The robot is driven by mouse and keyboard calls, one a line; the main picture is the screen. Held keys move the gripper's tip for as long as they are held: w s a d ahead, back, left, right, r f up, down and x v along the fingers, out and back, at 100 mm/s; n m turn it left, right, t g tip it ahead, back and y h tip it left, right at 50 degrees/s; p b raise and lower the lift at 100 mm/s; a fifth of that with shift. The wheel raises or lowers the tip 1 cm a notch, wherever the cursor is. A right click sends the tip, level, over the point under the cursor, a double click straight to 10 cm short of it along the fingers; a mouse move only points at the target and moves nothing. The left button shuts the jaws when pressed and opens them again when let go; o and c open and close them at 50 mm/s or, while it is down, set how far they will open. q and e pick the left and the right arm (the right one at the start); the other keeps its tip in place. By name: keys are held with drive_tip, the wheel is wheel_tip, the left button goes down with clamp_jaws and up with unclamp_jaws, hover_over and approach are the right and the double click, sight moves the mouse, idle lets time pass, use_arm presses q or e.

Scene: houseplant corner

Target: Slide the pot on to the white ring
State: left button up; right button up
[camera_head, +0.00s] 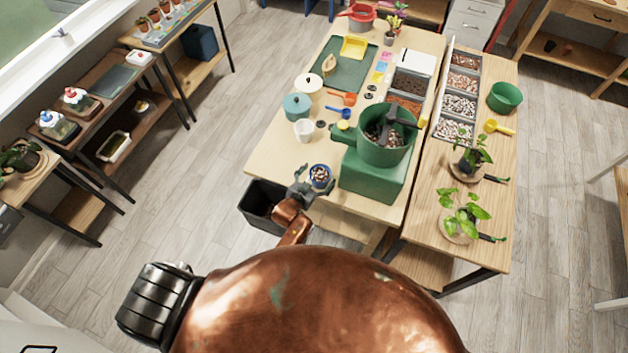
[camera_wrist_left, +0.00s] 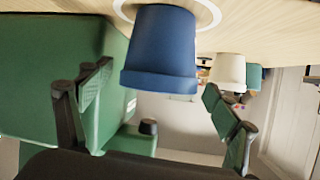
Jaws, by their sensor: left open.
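The blue pot (camera_head: 320,174), filled with pale and brown bits, stands upright near the front edge of the wooden table. In the left wrist view, which is upside down, the pot (camera_wrist_left: 160,50) shows large. Part of the white ring (camera_wrist_left: 210,12) shows on the table at its base; the pot hides the rest, so I cannot tell whether it is centred. My left gripper (camera_head: 314,189) is open at the pot's near side. In the wrist view its fingers are apart, one on each side of the pot, with visible gaps. My right gripper is not in view.
A green machine with a bowl (camera_head: 372,175) stands close to the right of the pot. A white cup (camera_head: 303,130) and teal pot (camera_head: 297,106) stand behind it. A dark bin (camera_head: 258,205) is below the table's front left edge. Leafy plants (camera_head: 465,212) stand on the right-hand table.

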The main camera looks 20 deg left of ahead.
use_arm(q)
drive_tip(key=v, duration=1.1)
drive_tip(key=shift+s, duration=0.3)
drive_tip(key=shift+r, duration=0.1)
